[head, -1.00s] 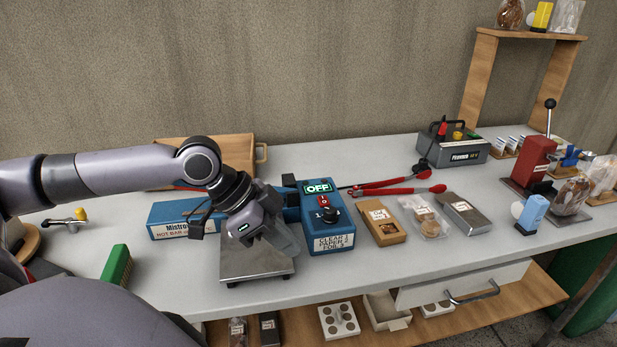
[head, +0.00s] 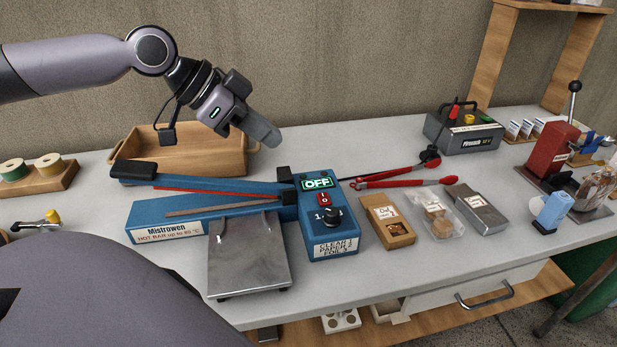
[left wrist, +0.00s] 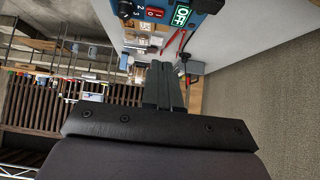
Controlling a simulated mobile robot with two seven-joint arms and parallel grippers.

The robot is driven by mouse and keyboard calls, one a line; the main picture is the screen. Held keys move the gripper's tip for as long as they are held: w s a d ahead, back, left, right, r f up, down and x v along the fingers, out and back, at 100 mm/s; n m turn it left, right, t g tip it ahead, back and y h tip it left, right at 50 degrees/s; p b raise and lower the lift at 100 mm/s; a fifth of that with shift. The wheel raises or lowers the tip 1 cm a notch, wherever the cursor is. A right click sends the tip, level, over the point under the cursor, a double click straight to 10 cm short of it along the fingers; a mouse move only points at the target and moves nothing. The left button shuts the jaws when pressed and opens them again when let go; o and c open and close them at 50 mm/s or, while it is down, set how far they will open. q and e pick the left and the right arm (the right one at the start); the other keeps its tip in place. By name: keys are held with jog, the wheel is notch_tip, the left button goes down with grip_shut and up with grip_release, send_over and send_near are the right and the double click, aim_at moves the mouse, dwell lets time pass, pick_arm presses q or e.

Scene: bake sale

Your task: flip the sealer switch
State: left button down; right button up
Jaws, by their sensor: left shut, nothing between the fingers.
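The blue heat sealer (head: 190,219) stands on the table, its long arm raised at the left. Its control box has a green display (head: 317,184) reading OFF, a red rocker switch (head: 323,198) below it and a black dial (head: 332,217). In the left wrist view the red switch (left wrist: 154,12) and the OFF display (left wrist: 181,14) show at the top edge. My left gripper (head: 272,138) is shut and empty, in the air above and behind the sealer, apart from the switch. Its closed fingers (left wrist: 165,85) show in the left wrist view. My right gripper is not in view.
A metal plate (head: 248,262) sits in front of the sealer. A wooden tray (head: 190,158) lies behind it. Red-handled tongs (head: 405,183), a kraft packet (head: 388,222), a bagged cookie (head: 436,218) and a grey pack (head: 476,210) lie to the right.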

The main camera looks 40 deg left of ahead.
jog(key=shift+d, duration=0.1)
pick_arm(q)
jog(key=p, duration=0.2)
send_over(324, 192)
jog(key=s+a, duration=0.2)
notch_tip(324, 192, down, 7)
jog(key=shift+s+r, duration=0.1)
jog(key=shift+s, duration=0.05)
notch_tip(324, 192, down, 3)
jog(key=shift+r, duration=0.15)
jog(key=shift+f, duration=0.8)
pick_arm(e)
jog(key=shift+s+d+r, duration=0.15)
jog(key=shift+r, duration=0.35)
